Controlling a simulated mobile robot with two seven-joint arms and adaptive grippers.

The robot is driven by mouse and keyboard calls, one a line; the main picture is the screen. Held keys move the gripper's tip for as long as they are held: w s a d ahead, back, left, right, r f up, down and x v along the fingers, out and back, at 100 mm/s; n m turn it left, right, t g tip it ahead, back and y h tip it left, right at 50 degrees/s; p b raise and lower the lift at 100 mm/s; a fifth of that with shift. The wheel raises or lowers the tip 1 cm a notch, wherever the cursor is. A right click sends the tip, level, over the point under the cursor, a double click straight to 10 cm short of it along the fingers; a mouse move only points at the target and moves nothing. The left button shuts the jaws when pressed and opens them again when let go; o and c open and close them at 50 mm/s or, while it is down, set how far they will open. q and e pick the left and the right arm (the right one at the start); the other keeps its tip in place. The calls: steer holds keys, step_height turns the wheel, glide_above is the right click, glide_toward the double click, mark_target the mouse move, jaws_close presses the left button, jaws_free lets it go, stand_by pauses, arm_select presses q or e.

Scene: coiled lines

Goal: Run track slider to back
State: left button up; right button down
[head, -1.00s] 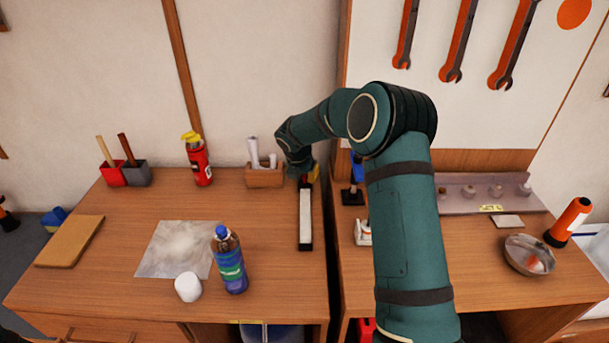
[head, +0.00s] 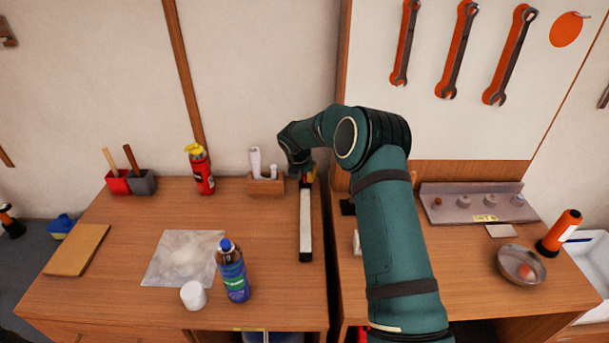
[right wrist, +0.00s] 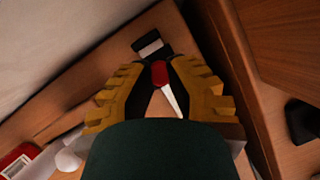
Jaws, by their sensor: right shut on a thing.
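The track (head: 306,225) is a narrow white strip with a black front end, lying front to back on the wooden bench. Its black back end (right wrist: 153,47) shows in the right wrist view, just beyond the fingers. The red slider (right wrist: 160,74) sits on the track, a short way from that back end. My right gripper (head: 306,174) is over the far part of the track. In the right wrist view its yellow fingers (right wrist: 158,88) are closed around the slider, which partly hides between them. My left gripper is not in view.
A wooden holder with white items (head: 265,185) stands close left of the gripper. A red extinguisher-like bottle (head: 201,172), a blue-capped bottle (head: 233,272) and a white jar (head: 193,296) stand farther left. A second bench (head: 460,265) lies right, across a gap.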

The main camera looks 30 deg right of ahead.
steer(key=shift+f, duration=0.1)
steer(key=c, duration=0.8)
jaws_free()
steer(key=v, duration=1.2)
steer(key=shift+d, duration=0.1)
